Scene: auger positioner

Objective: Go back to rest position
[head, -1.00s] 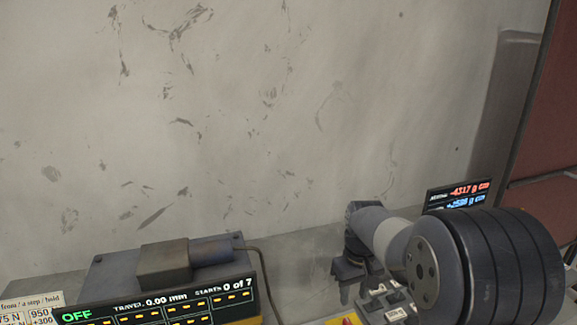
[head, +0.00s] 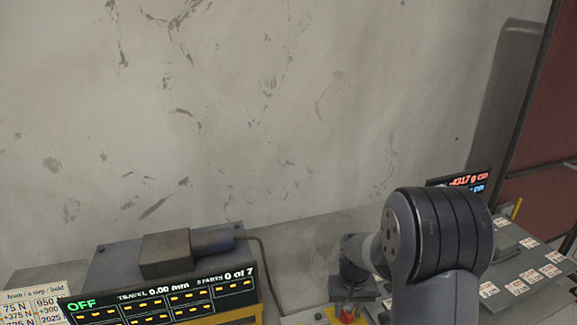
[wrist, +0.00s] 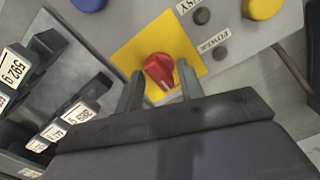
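My gripper (wrist: 160,75) is in the wrist view with its two fingers spread apart and nothing held between them. A red knob (wrist: 158,70) on a yellow plate (wrist: 133,52) shows between the fingertips, with gaps on both sides; I cannot tell how far below them it is. In the head view my gripper is mostly hidden behind my arm at the lower right, above the yellow plate (head: 346,317). A black display (head: 160,302) at the lower left reads OFF, travel 0.00 mm and 0 of 7.
Blue (wrist: 90,3) and yellow (wrist: 262,8) buttons flank the knob's panel. Labelled dark blocks (wrist: 62,118) stand at the left in the wrist view. A tray of labelled pieces (head: 525,275) lies at the right. A small red-lettered display (head: 468,181) stands behind my arm. A bare wall fills the back.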

